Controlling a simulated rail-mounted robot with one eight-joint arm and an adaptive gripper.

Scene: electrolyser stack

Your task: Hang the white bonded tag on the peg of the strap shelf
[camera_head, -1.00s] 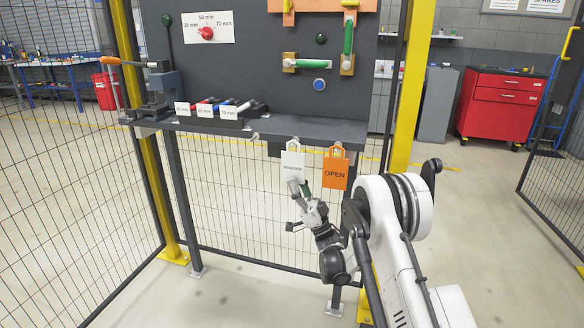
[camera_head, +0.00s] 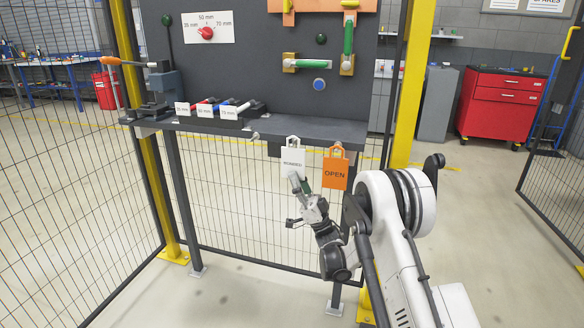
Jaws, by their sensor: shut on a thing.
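The white bonded tag (camera_head: 292,161) is upright below the front edge of the dark strap shelf (camera_head: 320,130), with its handle-shaped top near the edge. My gripper (camera_head: 298,182) is shut on the tag's lower part from below. An orange OPEN tag (camera_head: 335,172) hangs just to the right of the white tag. A small light peg (camera_head: 255,136) shows under the shelf edge, left of the white tag. Whether a peg passes through the white tag's top opening is too small to tell.
Several coloured tools with white labels (camera_head: 228,113) lie on the shelf's left half, beside a clamp-like device (camera_head: 162,88). A yellow post (camera_head: 410,85) stands right of the shelf. Mesh fencing (camera_head: 235,200) fills the space below. The shelf's right half is clear.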

